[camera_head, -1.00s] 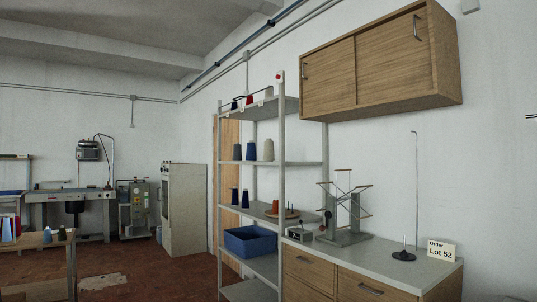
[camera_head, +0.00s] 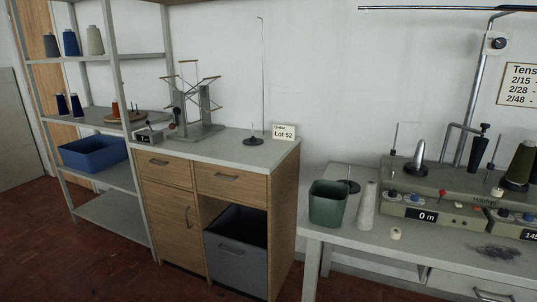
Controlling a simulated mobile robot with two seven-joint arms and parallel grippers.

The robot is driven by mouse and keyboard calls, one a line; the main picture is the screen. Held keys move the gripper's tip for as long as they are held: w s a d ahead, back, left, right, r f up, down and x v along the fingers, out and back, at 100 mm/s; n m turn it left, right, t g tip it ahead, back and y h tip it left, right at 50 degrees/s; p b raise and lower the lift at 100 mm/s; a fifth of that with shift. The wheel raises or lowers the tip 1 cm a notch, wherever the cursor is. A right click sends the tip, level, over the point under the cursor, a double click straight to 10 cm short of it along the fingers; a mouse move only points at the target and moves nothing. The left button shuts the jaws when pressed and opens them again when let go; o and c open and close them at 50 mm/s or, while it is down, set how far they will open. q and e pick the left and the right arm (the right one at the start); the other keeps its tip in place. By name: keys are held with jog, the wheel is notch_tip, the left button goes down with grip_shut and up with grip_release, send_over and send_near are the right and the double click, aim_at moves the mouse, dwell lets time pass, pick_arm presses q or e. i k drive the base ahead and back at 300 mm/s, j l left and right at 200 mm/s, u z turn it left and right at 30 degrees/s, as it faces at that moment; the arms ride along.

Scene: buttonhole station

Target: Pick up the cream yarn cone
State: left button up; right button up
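A pale, off-white yarn cone (camera_head: 366,206) stands upright on the grey bench at the right, just right of a green bin. I cannot tell for certain from colour which of the two is the cream one. A small cream spool (camera_head: 396,234) sits on the bench in front of the winding machine. Neither of my grippers shows in this view.
The green bin (camera_head: 327,204) stands left of the bench cone. The winder (camera_head: 440,196) with spindles and a dark green cone (camera_head: 520,163) is behind right. A wooden cabinet (camera_head: 231,186) with a dark grey bin (camera_head: 236,262) stands left. The red floor (camera_head: 60,262) is clear at lower left.

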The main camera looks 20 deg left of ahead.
aim_at(96, 47)
jog(key=i+j+u, duration=0.2)
jog(key=j+u, duration=0.2)
jog(key=i+j+u, duration=0.25)
jog(key=u, duration=0.15)
jog(key=i+j+u, duration=0.2)
jog(key=i+u, duration=0.2)
jog(key=i+j+u, duration=0.1)
jog(key=i+u, duration=0.15)
jog(key=u, duration=0.15)
jog(key=i+j, duration=0.1)
jog(key=i, duration=0.45)
jog(key=i+z, duration=0.15)
jog(key=i, duration=0.35)
jog(key=i+j, duration=0.2)
jog(key=i, duration=0.35)
